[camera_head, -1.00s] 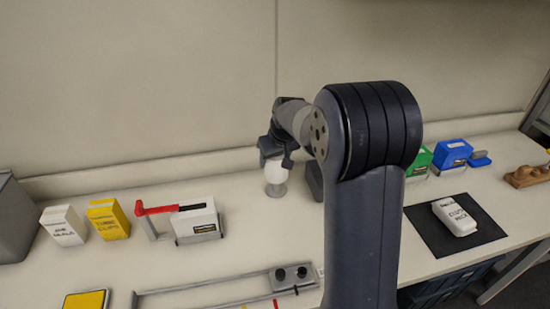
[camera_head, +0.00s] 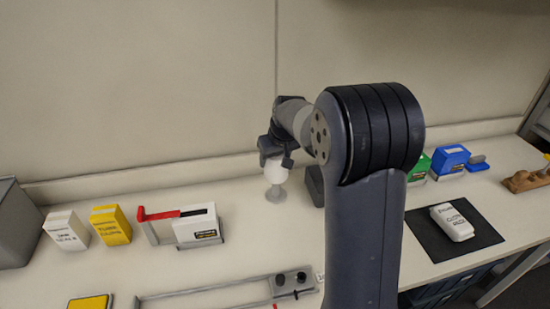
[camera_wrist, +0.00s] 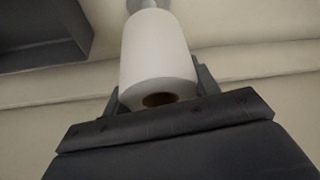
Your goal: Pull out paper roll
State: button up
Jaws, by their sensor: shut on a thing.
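The white paper roll (camera_head: 276,174) is upright in my gripper (camera_head: 276,160), above a small round grey holder base (camera_head: 276,196) on the bench. A gap with a thin stem shows between the roll and the base. In the wrist view the roll (camera_wrist: 155,60) sits between the two fingers of my gripper (camera_wrist: 160,90), with its brown core hole facing the camera. The grey holder (camera_wrist: 147,4) shows at the roll's far end. My gripper is shut on the roll. I cannot tell how much of the stem is still inside the core.
A dark grey block (camera_head: 315,186) stands close right of the holder. A white box with a red lever (camera_head: 195,225), yellow box (camera_head: 111,225) and white box (camera_head: 66,230) stand left. A black mat (camera_head: 420,222) with a white packet (camera_head: 452,222) lies right. The wall is close behind.

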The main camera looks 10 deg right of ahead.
jog(key=shift+r, duration=0.35)
jog(key=shift+r+p, duration=0.5)
jog(key=shift+r, duration=0.2)
jog(key=shift+r+p, duration=0.5)
jog(key=shift+r, duration=0.05)
notch_tip(320, 180, up, 3)
jog(key=shift+p, duration=1.05)
